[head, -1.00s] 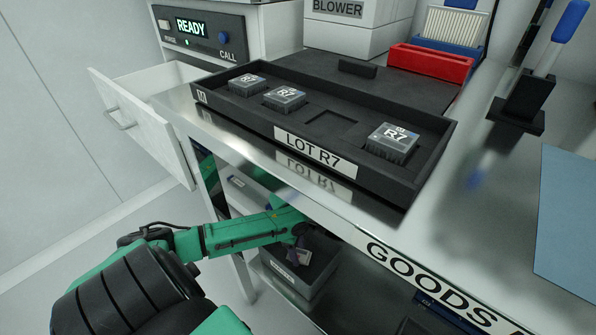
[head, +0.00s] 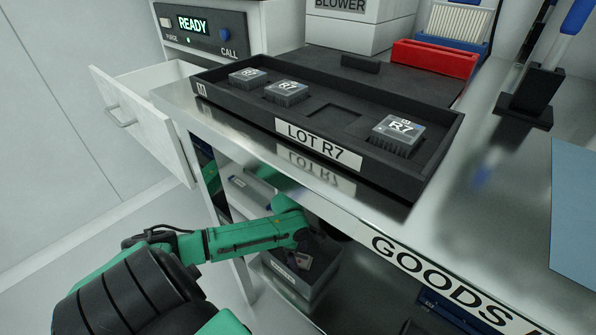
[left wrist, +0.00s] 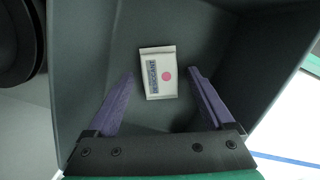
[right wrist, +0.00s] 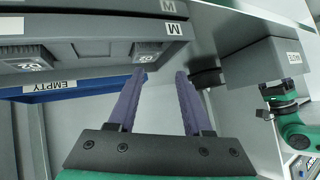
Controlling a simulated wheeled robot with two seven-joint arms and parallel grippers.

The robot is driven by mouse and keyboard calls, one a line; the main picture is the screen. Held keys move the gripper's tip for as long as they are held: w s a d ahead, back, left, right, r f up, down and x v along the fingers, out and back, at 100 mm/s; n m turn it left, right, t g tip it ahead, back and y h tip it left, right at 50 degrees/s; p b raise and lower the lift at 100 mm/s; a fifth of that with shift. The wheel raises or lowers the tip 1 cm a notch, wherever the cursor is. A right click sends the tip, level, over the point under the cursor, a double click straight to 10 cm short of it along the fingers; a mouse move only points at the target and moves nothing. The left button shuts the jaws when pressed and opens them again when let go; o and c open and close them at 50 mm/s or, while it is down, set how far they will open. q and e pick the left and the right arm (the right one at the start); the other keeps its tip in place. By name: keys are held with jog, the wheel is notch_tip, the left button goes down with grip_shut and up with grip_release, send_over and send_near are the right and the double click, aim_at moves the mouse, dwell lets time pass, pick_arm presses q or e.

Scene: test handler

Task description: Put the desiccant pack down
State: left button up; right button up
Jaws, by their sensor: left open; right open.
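The desiccant pack (left wrist: 158,76), a small white packet with a pink dot and printed lettering, lies on the floor of a grey bin (left wrist: 235,50) in the left wrist view. My left gripper (left wrist: 161,74) is open, its purple fingers spread to either side of the pack with visible gaps. In the head view the left gripper (head: 304,240) reaches under the counter into the labelled bin (head: 290,287), where the pack (head: 303,260) shows small and pale. My right gripper (right wrist: 160,74) is open and empty in the right wrist view.
The LOT R7 tray (head: 390,183) with R7 parts and an empty pocket sits on the counter above my left arm. An open drawer (head: 140,120) stands at left. A blue holder labelled EMPTY (right wrist: 115,86) is near my right gripper.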

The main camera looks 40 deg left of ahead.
aim_at(297, 258)
pick_arm(q)
jog(key=shift+r, duration=0.35)
pick_arm(e)
jog(key=shift+d+r, duration=0.2)
pick_arm(q)
jog(key=r+p, duration=0.2)
jog(key=r, duration=0.1)
jog(key=r+p, duration=0.1)
jog(key=shift+s+a+r, duration=0.15)
jog(key=shift+a+r, duration=0.1)
jog(key=shift+a, duration=0.1)
notch_tip(297, 258, up, 7)
jog(key=a+p, duration=0.1)
jog(key=p, duration=0.2)
jog(key=shift+s+f, duration=0.15)
jog(key=shift+s, duration=0.1)
pick_arm(e)
jog(key=s+d+r+g+h, duration=0.2)
jog(key=s+d+g, duration=0.1)
jog(key=d, duration=0.2)
jog(key=s+d+r+g+h, duration=0.2)
jog(key=d+r+g, duration=0.1)
jog(key=d, duration=0.3)
jog(key=shift+s+d+m+g+h, duration=0.15)
jog(key=shift+s+m+g+h, duration=0.15)
jog(key=shift+s+h, duration=0.1)
